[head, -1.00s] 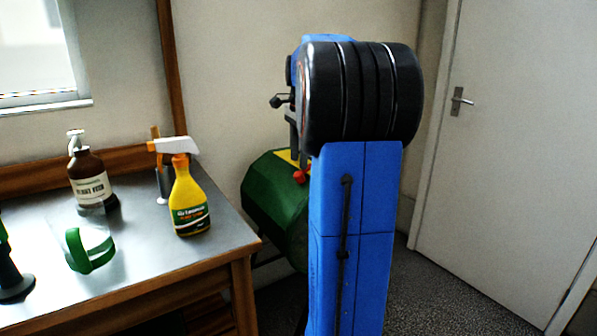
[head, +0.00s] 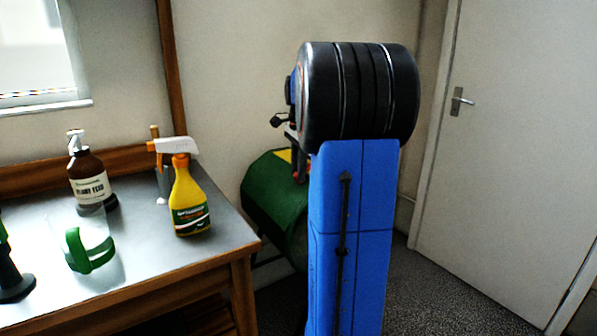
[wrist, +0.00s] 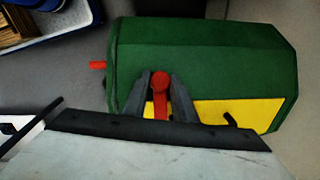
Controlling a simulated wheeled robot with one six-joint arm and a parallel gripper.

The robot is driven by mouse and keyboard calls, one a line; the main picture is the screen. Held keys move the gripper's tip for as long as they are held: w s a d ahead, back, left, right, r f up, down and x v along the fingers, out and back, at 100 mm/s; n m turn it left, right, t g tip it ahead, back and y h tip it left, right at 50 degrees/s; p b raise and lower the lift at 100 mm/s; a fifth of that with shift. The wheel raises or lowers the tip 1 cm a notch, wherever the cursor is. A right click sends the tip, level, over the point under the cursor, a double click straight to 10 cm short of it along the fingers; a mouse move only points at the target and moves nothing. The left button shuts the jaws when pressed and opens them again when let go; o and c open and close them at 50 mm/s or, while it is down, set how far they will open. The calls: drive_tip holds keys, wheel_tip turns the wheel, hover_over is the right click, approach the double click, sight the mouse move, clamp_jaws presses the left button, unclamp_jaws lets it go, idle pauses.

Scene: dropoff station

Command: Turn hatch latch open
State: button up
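The green drum (head: 272,200) stands beyond my arm in the head view, partly hidden. In the wrist view the drum (wrist: 205,60) lies across the upper middle, with a yellow hatch panel (wrist: 205,108) on its near side. The red latch (wrist: 160,82) points up the picture, at the left end of the yellow panel. My gripper (wrist: 161,76) has its two grey fingers apart, one on each side of the latch. Contact between fingers and latch cannot be made out. A black handle (wrist: 229,119) sits on the panel to the right.
A red knob (wrist: 97,65) sticks out of the drum's left end. A blue tray (wrist: 62,36) lies at the wrist view's upper left. The workbench (head: 140,240) at left carries a yellow spray bottle (head: 190,205), a brown bottle (head: 90,180) and a green-handled jug (head: 90,252). A closed door (head: 510,150) stands right.

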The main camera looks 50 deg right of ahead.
drive_tip(key=shift+n, duration=0.3)
drive_tip(key=n+g, duration=0.2)
drive_tip(key=n, duration=0.1)
drive_tip(key=shift+w, duration=0.25)
drive_tip(key=n+g, duration=0.2)
drive_tip(key=n, duration=0.2)
drive_tip(key=shift+w, duration=0.15)
drive_tip(key=n+g+h, duration=0.1)
drive_tip(key=n+g, duration=0.1)
drive_tip(key=n, duration=0.2)
drive_tip(key=shift+w+a, duration=0.15)
drive_tip(key=n, duration=0.2)
drive_tip(key=n+g+h, duration=0.1)
drive_tip(key=n, duration=0.1)
drive_tip(key=shift+a+f+h, duration=0.1)
drive_tip(key=shift+f+h, duration=0.05)
drive_tip(key=shift+h, duration=0.15)
drive_tip(key=shift+w+n+g, duration=0.1)
drive_tip(key=shift+n+g, duration=0.2)
drive_tip(key=shift+n, duration=0.1)
drive_tip(key=o, duration=1)
drive_tip(key=shift+o, duration=0.2)
